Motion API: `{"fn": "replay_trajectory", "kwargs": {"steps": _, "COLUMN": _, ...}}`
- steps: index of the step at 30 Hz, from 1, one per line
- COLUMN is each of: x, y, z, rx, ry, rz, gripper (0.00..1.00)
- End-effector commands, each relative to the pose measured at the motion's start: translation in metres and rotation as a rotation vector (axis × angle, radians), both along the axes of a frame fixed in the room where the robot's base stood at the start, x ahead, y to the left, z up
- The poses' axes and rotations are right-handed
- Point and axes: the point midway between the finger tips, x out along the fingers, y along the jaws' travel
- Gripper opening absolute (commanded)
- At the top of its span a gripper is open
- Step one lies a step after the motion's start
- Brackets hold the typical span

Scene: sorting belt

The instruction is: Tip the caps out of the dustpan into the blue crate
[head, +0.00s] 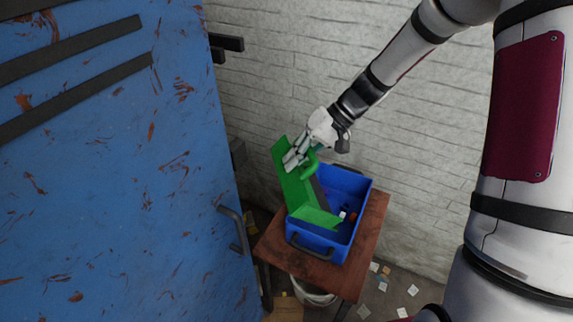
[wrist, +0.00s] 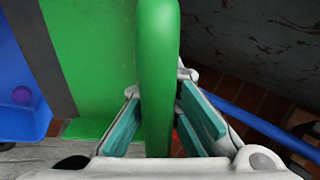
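The green dustpan (head: 291,182) is steeply tilted over the left part of the blue crate (head: 362,190), with its dark strip towards the crate's inside. My gripper (head: 294,158) is at the dustpan's handle. In the wrist view, the green handle (wrist: 158,60) runs between the teal finger pads of my gripper (wrist: 160,105), which close on it from both sides. Several small caps (head: 344,214), white, red and dark, lie in the crate. A purple cap (wrist: 21,95) shows against the blue crate in the wrist view. The dustpan hides part of the crate; I see no caps on its visible face.
The crate stands on a small brown wooden table (head: 374,225) by a white brick wall (head: 300,70). A large scratched blue panel with a handle (head: 120,180) fills the left. A white bucket (head: 312,292) is under the table. Scraps (head: 412,290) litter the floor.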

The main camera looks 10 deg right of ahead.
Motion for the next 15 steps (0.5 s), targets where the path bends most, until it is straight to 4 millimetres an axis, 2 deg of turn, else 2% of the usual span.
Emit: {"fn": "replay_trajectory", "kwargs": {"steps": 15, "x": 0.004, "y": -0.041, "z": 0.011, "rx": 0.193, "ry": 0.017, "rz": -0.003, "gripper": 0.00}}
